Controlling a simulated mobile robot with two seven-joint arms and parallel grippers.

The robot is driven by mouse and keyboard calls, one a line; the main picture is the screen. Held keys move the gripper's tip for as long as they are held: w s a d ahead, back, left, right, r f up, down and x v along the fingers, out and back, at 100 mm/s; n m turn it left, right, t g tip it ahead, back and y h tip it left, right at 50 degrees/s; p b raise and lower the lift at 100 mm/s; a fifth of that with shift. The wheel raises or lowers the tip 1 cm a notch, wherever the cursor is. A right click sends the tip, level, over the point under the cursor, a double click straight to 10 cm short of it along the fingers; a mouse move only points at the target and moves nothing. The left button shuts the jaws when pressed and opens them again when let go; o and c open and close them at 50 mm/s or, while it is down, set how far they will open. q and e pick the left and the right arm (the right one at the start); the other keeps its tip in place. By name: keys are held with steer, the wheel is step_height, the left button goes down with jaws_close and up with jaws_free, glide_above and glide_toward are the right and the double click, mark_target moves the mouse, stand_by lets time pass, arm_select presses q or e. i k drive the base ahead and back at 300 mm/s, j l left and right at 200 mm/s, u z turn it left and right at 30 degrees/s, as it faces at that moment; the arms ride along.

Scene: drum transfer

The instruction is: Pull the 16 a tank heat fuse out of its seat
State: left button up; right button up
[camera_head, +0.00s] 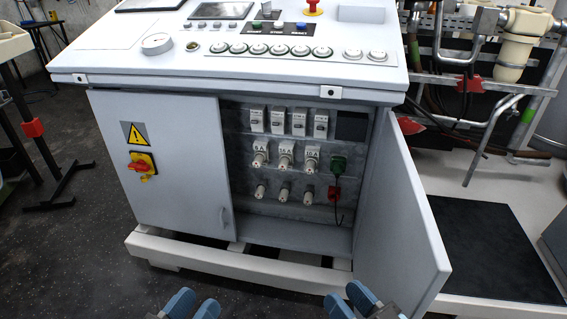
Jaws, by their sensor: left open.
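The control cabinet's right door is open and shows a fuse panel. Three white fuses stick out in its middle row: a left fuse (259,158), a middle fuse (285,160) and a right fuse (310,164). Small labels sit above them; the middle one seems to read 16 A, but the print is tiny. All three appear to be in their seats. My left gripper (193,303) and my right gripper (348,302) are at the bottom edge, in front of and below the cabinet. Both have their blue fingers apart, with nothing visible between them.
The open door (402,215) juts forward at the panel's right. Breakers (278,121) sit above the fuses, several smaller plugs (284,194) below. A green plug (338,165) and a red one (334,193) are at the right. The console top (115,62) overhangs; floor in front is clear.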

mark_target(285, 162)
steer(key=i+j+z, duration=0.1)
steer(key=j, duration=0.3)
steer(key=i+j+z, duration=0.15)
steer(key=j, duration=0.25)
steer(key=i+j+z, duration=0.1)
steer(key=j, duration=0.3)
steer(key=i+j+z, duration=0.1)
steer(key=j, duration=0.3)
steer(key=i+j+z, duration=0.1)
steer(key=j, duration=0.35)
steer(key=i, duration=0.6)
